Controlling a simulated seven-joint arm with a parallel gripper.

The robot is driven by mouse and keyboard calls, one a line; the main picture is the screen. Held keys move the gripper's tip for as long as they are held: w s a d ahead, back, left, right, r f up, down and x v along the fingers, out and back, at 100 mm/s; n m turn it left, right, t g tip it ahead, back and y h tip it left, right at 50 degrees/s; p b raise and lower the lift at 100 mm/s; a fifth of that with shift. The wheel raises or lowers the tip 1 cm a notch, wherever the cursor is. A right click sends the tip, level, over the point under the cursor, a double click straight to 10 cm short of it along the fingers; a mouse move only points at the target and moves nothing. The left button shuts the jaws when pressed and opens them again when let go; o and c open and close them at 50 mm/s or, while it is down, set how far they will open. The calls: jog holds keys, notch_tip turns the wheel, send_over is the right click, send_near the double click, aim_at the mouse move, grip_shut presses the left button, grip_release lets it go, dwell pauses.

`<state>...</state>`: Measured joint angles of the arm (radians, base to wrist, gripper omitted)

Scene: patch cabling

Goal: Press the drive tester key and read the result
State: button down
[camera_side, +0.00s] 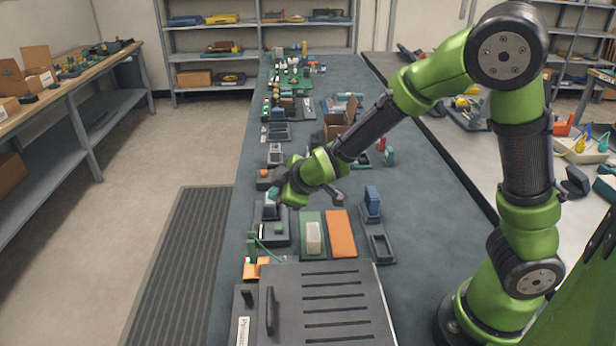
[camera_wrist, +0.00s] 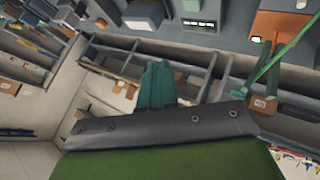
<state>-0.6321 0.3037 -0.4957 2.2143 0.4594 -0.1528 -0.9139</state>
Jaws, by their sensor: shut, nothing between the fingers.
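My gripper (camera_side: 271,197) is low over the left part of the bench, at a dark device (camera_side: 270,235). Its teal fingers (camera_wrist: 158,83) are together and empty in the wrist view. A dark unit with a small lit greenish-white display (camera_wrist: 200,23) shows at the top of the wrist view, apart from the fingers in the picture. It may be the drive tester, but I cannot read any text on it. I cannot make out a key, or tell whether the fingertips touch the device; the gripper covers part of it in the side view.
A vented grey case (camera_side: 325,305) stands in front. An orange block (camera_side: 256,270) with a green cable is near the left edge. A cream block on a green pad (camera_side: 313,238), an orange plate (camera_side: 342,234) and a blue block (camera_side: 372,203) lie to the right.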

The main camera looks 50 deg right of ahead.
aim_at(280, 229)
jog(key=shift+f, duration=3.05)
jog(key=shift+f, duration=0.1)
jog(key=shift+f, duration=0.3)
jog(key=shift+f, duration=0.5)
dwell(0.3)
jog(key=shift+r, duration=0.9)
jog(key=shift+r, duration=2.55)
